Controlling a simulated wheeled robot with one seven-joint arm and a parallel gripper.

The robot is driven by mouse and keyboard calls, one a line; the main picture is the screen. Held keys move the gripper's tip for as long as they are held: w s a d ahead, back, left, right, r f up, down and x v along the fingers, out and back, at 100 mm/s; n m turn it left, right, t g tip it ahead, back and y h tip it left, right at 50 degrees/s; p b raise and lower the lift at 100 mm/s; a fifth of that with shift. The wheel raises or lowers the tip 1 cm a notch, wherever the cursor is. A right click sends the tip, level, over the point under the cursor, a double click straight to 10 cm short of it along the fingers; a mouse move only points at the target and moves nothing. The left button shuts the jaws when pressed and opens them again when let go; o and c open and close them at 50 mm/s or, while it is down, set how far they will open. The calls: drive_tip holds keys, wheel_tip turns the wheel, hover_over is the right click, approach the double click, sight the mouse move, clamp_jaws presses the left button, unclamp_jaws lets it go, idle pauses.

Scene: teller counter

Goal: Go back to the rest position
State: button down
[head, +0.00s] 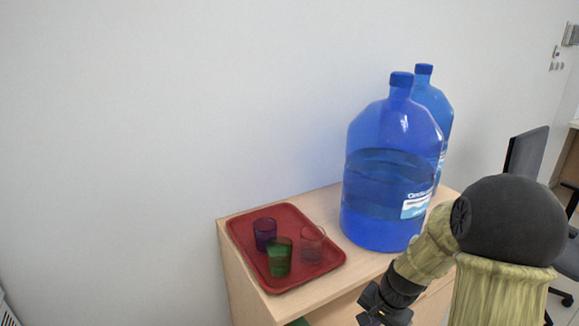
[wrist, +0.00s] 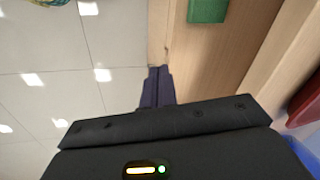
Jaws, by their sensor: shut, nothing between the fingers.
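My gripper (wrist: 158,74) is shut and empty in the wrist view, with its dark fingers together near the wooden cabinet's edge and the tiled floor beyond. In the head view my arm is at the lower right, and part of my gripper (head: 383,306) shows low in front of the wooden cabinet (head: 318,288). Its fingertips are not clear there.
A red tray (head: 284,287) holds a purple, a green and a clear glass on the cabinet top. Two large blue water bottles (head: 385,200) stand beside it. A green item (wrist: 207,10) shows by the cabinet. An office chair (head: 527,152) stands right.

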drive_tip(key=s+a+r+n+h, duration=0.1)
drive_tip(key=s+a+r+n, duration=0.1)
drive_tip(key=s+r+n, duration=0.3)
drive_tip(key=s+a+r+n+h, duration=0.1)
drive_tip(key=s+a+r+n, duration=0.1)
drive_tip(key=s+a+n, duration=0.3)
wheel_tip(320, 180, up, 21)
drive_tip(key=s+d+m+p, duration=0.1)
drive_tip(key=d+p, duration=0.1)
drive_tip(key=p, duration=1.9)
drive_tip(key=shift+d+t, duration=0.2)
drive_tip(key=shift+t, duration=0.1)
